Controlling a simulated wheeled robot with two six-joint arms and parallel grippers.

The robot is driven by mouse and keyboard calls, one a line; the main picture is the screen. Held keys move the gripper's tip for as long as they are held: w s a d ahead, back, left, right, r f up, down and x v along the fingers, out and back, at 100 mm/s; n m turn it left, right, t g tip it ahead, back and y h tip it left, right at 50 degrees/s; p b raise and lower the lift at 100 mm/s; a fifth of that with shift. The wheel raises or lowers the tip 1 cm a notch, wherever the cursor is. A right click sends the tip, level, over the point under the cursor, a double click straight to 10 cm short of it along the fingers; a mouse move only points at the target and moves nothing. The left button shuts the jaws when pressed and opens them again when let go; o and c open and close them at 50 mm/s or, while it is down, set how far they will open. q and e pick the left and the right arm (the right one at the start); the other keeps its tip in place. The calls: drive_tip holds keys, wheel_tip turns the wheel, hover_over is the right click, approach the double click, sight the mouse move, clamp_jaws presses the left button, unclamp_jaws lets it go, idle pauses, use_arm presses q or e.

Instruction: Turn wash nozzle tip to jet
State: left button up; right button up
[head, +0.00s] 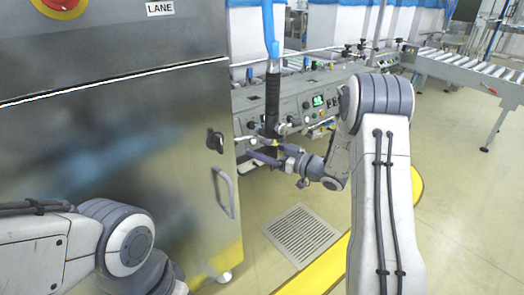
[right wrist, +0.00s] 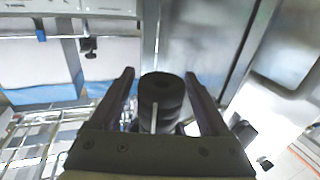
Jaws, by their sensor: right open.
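The wash nozzle hangs upright from a blue hose (head: 268,28) in the head view, with a long black grip (head: 272,98). Its lower end, by the tip, is partly hidden by my right gripper (head: 264,157). In the right wrist view a black ribbed round piece, which looks like the nozzle tip (right wrist: 161,90), stands between the two fingers of my right gripper (right wrist: 158,76). The fingers are apart, with a gap showing on both sides of the piece. Any jet marking is too small to read. My left arm shows at the lower left; its gripper is out of view.
A large steel cabinet (head: 110,150) with a door handle (head: 223,192) stands close on the left. Behind the nozzle is a grey control panel (head: 318,100) with knobs. A floor grate (head: 301,235) lies below. A roller conveyor (head: 470,70) is at the back right.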

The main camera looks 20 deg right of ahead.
drive_tip(key=shift+w, duration=0.1)
clamp_jaws()
drive_tip(key=shift+m+t+h, duration=0.3)
drive_tip(key=shift+w+d+m+t+h+b, duration=0.1)
drive_tip(key=shift+d+m+t+h+b, duration=0.3)
drive_tip(key=shift+m+h, duration=0.75)
drive_tip(key=shift+w+d+m+t+h, duration=0.1)
drive_tip(key=shift+m+t+h, duration=0.55)
drive_tip(key=shift+h, duration=0.95)
drive_tip(key=shift+w+d+m+t+h+b, duration=0.15)
drive_tip(key=shift+m+t+h, duration=0.3)
drive_tip(key=shift+m+h, duration=0.75)
drive_tip(key=shift+s+d+h, duration=0.1)
drive_tip(key=shift+h, duration=0.25)
unclamp_jaws()
